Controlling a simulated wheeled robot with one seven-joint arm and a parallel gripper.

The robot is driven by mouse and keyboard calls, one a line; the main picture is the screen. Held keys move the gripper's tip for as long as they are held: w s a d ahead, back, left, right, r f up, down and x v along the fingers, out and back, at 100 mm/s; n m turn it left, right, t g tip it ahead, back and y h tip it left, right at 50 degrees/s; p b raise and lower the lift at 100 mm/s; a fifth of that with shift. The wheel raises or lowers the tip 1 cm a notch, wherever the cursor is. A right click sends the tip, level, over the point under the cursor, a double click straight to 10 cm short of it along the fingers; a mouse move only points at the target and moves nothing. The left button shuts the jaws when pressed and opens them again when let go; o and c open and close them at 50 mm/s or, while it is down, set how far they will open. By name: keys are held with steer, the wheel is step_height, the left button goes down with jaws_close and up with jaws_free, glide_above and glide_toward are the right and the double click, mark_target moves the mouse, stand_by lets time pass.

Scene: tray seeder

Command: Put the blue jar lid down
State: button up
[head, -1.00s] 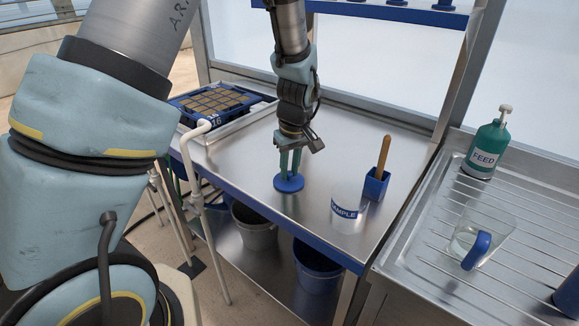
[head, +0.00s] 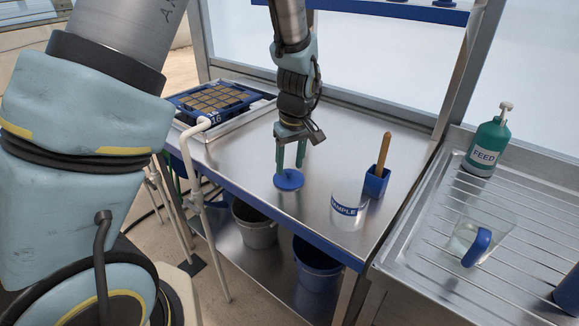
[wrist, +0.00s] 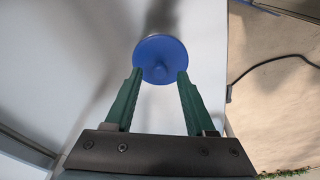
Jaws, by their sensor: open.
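The blue jar lid (head: 289,181) lies flat on the steel bench (head: 240,150), close to its blue front edge. In the wrist view the lid (wrist: 160,52) is a round blue disc with a small knob, just past the fingertips. My gripper (head: 290,168) is open above the lid, its two green fingers apart on either side of the knob. In the wrist view the gripper (wrist: 159,76) holds nothing between its fingers. The white jar labelled SAMPLE (head: 347,208) stands to the right of the lid, apart from it.
A blue holder (head: 376,183) with a wooden-handled tool stands behind the jar. A blue seed tray (head: 210,100) sits at the bench's left. A green FEED bottle (head: 486,148) and a clear jug (head: 488,228) stand on the right drainer. The bench behind the lid is clear.

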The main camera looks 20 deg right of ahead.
mark_target(293, 182)
step_height(293, 182, up, 11)
steer(key=s+b, duration=0.2)
steer(key=s+a+f+m, duration=0.1)
steer(key=a+f, duration=0.1)
steer(key=a, duration=1.3)
steer(key=a+f+m, duration=0.1)
steer(key=a, duration=1.4)
steer(key=shift+s+a+f+m, duration=0.15)
steer(key=shift+s+f+m, duration=0.15)
steer(key=shift+s+f, duration=0.1)
